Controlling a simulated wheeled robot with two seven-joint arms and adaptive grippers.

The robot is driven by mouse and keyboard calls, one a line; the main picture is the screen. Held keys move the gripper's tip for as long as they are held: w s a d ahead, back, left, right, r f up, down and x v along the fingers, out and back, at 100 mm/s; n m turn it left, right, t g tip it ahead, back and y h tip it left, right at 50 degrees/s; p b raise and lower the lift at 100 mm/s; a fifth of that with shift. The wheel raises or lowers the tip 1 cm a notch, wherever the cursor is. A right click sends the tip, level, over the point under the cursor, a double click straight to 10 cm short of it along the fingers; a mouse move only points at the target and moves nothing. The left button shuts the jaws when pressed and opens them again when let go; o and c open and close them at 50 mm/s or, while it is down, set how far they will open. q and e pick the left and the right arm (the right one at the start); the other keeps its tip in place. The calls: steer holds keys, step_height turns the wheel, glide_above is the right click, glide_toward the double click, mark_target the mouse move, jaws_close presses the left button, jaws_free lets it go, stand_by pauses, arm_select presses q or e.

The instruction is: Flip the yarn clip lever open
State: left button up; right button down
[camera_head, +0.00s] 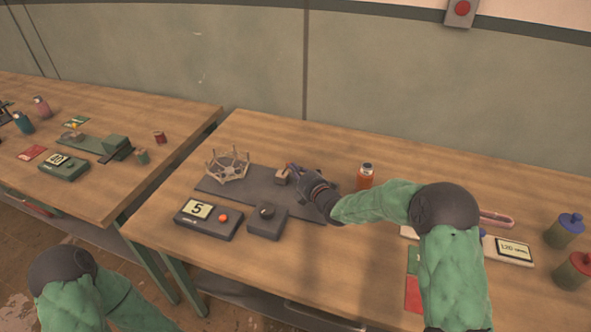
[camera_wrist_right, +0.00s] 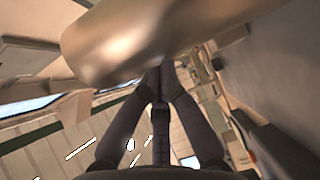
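A small tan block (camera_head: 282,178), which looks like the yarn clip, stands on the dark base plate (camera_head: 240,190). A tiny orange and blue part shows at its top right; the lever is too small to make out clearly. My right gripper (camera_head: 300,178) is close to the right side of this block; touching or apart I cannot tell. In the right wrist view my right gripper's fingers (camera_wrist_right: 162,78) come together at the tips, with nothing clearly held between them. A large blurred tan shape (camera_wrist_right: 150,40) covers the view above the tips. My left gripper is out of view.
A pronged wooden ring (camera_head: 228,165) stands left on the plate. A counter box (camera_head: 208,218) and a knob box (camera_head: 267,221) sit in front. An orange bottle (camera_head: 364,177) stands behind my right forearm. The table's near left area is clear.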

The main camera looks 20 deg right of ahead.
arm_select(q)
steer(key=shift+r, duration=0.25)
arm_select(e)
steer(key=shift+a+r+n+g, duration=0.1)
steer(key=shift+r+n+g, duration=0.1)
steer(key=shift+n+g, duration=0.15)
arm_select(q)
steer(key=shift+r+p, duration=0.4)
steer(key=shift+p, duration=0.15)
arm_select(e)
steer(key=shift+w+a+r+n+g+h, duration=0.2)
steer(key=shift+n+g+h, duration=0.15)
steer(key=shift+g+h, duration=0.2)
